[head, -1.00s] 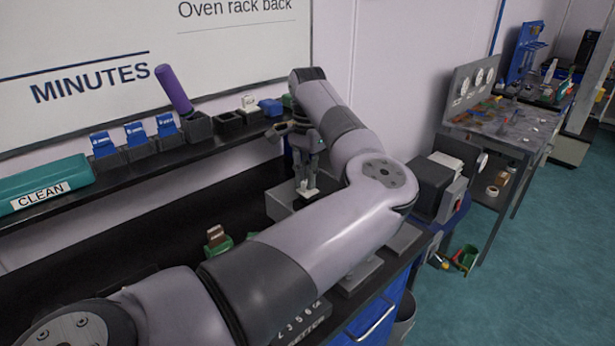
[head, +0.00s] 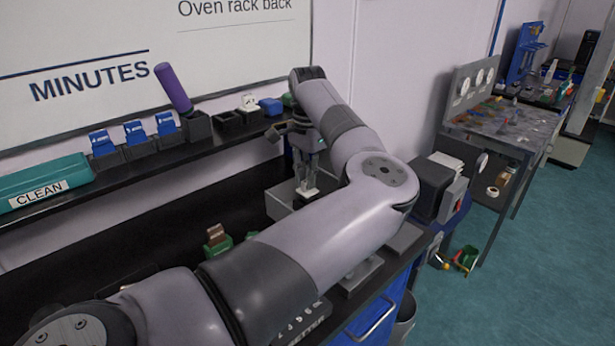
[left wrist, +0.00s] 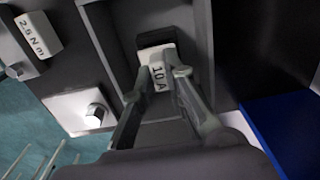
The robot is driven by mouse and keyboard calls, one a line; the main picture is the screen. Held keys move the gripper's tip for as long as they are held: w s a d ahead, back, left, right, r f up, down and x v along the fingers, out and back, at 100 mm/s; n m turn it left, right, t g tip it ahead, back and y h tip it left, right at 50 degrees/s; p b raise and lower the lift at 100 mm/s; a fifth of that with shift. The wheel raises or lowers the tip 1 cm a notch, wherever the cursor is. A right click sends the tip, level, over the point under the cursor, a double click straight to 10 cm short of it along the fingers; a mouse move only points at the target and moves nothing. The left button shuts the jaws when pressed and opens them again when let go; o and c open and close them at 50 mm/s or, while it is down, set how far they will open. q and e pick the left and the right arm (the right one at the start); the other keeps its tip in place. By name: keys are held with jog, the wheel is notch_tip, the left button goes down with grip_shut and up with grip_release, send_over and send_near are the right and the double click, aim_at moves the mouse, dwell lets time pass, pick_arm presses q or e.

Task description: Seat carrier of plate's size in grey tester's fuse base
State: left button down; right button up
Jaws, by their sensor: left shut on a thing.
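My left gripper (left wrist: 157,82) is shut on a white carrier (left wrist: 158,66) marked 10 A. In the left wrist view the carrier is at a dark, recessed fuse base (left wrist: 152,38) in a grey housing. Its far end is at the dark opening; I cannot tell how deep it sits. In the head view the gripper (head: 307,182) points down over the grey tester (head: 283,203), with the white carrier (head: 308,193) at its tips. No size plate can be read in the head view. My right gripper is not in view.
A 2.5 N m label (left wrist: 38,35) and a bolt head (left wrist: 95,115) are left of the base. Behind, a shelf (head: 95,190) holds blue-topped blocks (head: 135,132), a purple-handled tool (head: 172,87) and small holders.

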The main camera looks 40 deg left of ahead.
pick_arm(q)
jog(key=shift+f+b, duration=0.85)
jog(key=shift+f, duration=0.4)
jog(key=c, duration=1.5)
grip_release()
jog(key=shift+c, duration=0.2)
jog(key=shift+r, duration=0.15)
jog(key=shift+r+p, duration=1.5)
jog(key=shift+r, duration=0.9)
